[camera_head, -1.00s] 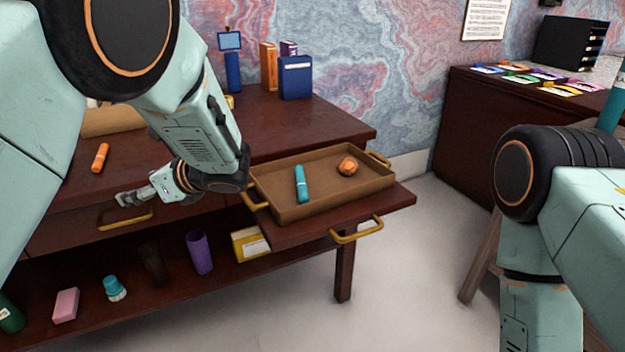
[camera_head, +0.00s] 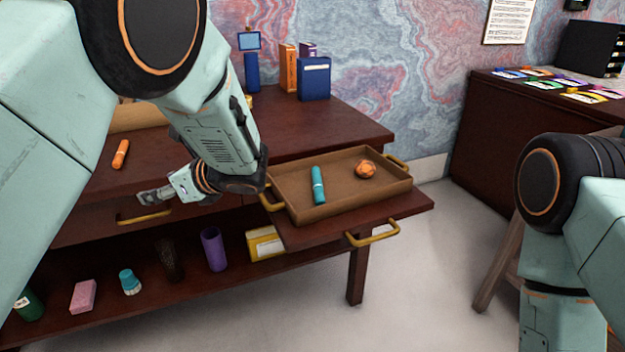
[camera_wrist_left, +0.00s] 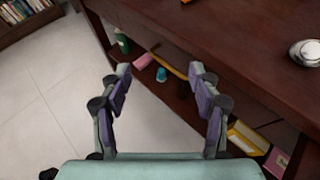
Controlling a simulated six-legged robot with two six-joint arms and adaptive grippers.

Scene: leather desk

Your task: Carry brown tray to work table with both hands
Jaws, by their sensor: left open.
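The brown tray (camera_head: 290,208) rests on a pulled-out board at the right end of the dark desk in the head view. It has a brass handle at each end and holds a teal cylinder (camera_head: 318,186) and an orange faceted ball (camera_head: 365,169). My left gripper (camera_head: 147,197) is left of the tray, close to the desk's front edge and near a brass drawer handle (camera_head: 145,217). In the left wrist view its two fingers (camera_wrist_left: 160,88) are apart with nothing between them. My right arm shows at the right edge of the head view, but its gripper is out of view.
The lower shelf holds a purple cup (camera_head: 214,249), a yellow box (camera_head: 265,244), a pink block (camera_head: 83,296) and other items. An orange marker (camera_head: 121,154) lies on the desktop. A second dark table (camera_head: 500,140) with coloured cards stands at the right. Pale floor lies open between them.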

